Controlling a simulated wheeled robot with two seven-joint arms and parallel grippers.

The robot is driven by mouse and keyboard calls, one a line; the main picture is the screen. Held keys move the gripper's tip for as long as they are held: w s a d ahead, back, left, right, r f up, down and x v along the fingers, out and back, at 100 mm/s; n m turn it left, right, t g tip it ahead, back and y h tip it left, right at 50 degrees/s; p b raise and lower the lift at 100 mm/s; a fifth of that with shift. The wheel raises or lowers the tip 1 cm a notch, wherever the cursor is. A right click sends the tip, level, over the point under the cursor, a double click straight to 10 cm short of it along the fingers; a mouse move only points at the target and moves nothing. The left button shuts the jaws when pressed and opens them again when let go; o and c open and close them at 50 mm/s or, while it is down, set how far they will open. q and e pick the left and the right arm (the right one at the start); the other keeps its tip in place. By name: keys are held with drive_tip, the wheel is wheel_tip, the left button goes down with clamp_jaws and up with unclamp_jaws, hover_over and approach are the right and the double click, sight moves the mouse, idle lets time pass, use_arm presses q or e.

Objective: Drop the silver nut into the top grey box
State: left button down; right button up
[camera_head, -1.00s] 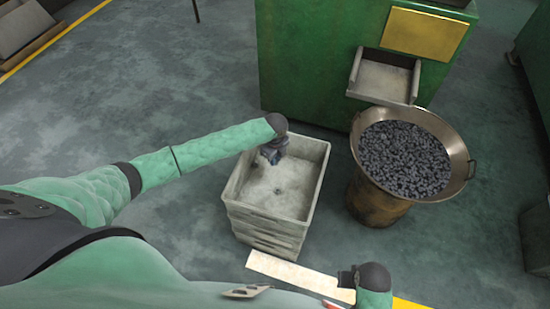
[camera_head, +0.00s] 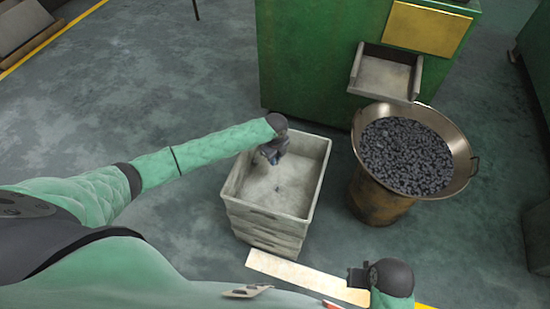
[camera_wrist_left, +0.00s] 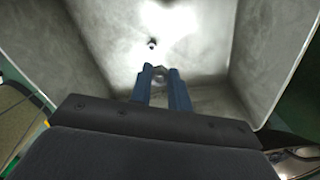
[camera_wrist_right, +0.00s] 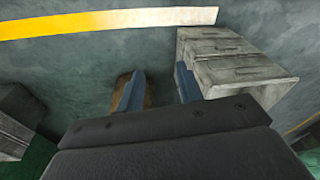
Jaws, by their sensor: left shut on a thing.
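The grey box (camera_head: 238,178) stands on the floor in the middle of the head view, the top one of a stack. My left gripper (camera_head: 272,158) points down over its open top, inside the rim outline. In the left wrist view my left gripper (camera_wrist_left: 159,72) is shut on the small silver nut (camera_wrist_left: 158,71), held between its fingertips above the box floor. A small dark spot (camera_wrist_left: 152,43) shows on the box floor; I cannot tell whether it is a part or a shadow. My right gripper (camera_wrist_right: 160,82) is open and empty, low in the head view.
A metal bowl (camera_head: 465,150) full of dark small parts stands on a rusty drum (camera_head: 378,198) right of the box. A green machine (camera_head: 310,60) with a metal chute (camera_head: 384,80) is behind. A pale floor strip (camera_head: 300,277) lies in front. Floor on the left is clear.

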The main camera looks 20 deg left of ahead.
use_arm(q)
drive_tip(key=c, duration=1.2)
unclamp_jaws()
drive_tip(key=shift+c, duration=0.2)
drive_tip(key=shift+r, duration=0.1)
